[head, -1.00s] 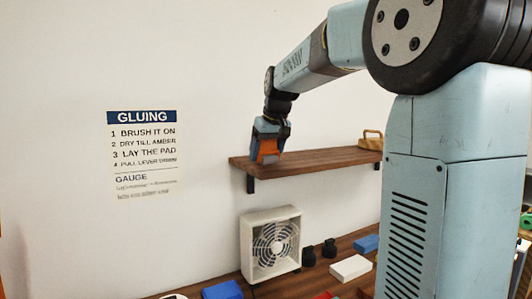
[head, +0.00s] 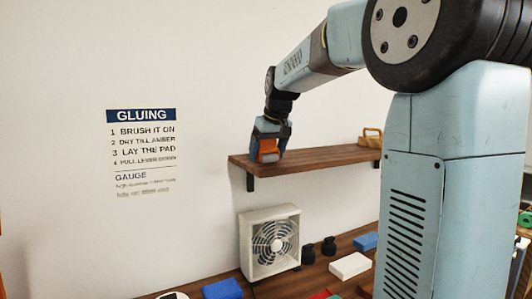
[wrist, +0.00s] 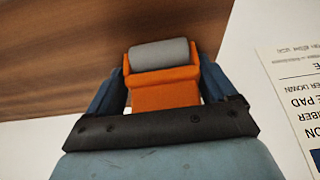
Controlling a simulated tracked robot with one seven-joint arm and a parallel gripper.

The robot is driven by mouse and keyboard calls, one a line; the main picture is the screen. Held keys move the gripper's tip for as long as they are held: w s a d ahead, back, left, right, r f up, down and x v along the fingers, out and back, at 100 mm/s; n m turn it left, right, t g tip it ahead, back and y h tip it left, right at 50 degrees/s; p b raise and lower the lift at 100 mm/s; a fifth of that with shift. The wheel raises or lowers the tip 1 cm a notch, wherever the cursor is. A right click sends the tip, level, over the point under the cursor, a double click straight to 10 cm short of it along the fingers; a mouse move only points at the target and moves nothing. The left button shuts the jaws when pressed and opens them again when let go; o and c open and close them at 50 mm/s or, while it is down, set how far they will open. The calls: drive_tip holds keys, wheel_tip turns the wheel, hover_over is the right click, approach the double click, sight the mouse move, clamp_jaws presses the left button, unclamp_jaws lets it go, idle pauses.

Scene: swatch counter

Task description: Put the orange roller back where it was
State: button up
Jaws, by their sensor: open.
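The orange roller (head: 268,156) is at the left end of the wooden wall shelf (head: 318,158), its lower edge seeming to meet the shelf top. In the wrist view the roller (wrist: 166,92) has an orange body and a grey cylinder. My gripper (head: 270,146) is at the roller, pointing down. In the wrist view its two blue fingers (wrist: 164,80) stand open, one on each side of the orange body. Whether either finger touches it I cannot tell. Part of the roller is hidden by my gripper.
A tan handled object (head: 371,138) is at the shelf's right end; the shelf between is clear. Below, a fan (head: 270,242), two dark pots (head: 328,246), a white block (head: 350,265) and blue blocks (head: 222,289) stand on the counter. A gluing sign (head: 142,150) hangs left.

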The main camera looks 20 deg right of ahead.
drive_tip(key=a+v, duration=0.1)
drive_tip(key=v, duration=1.1)
drive_tip(key=s+f+m+h, duration=0.1)
drive_tip(key=s+f+m, duration=0.1)
drive_tip(key=s+f, duration=2.1)
drive_tip(key=s, duration=0.3)
drive_tip(key=shift+s+a+f+t, duration=0.15)
drive_tip(key=shift+a+f+t, duration=0.15)
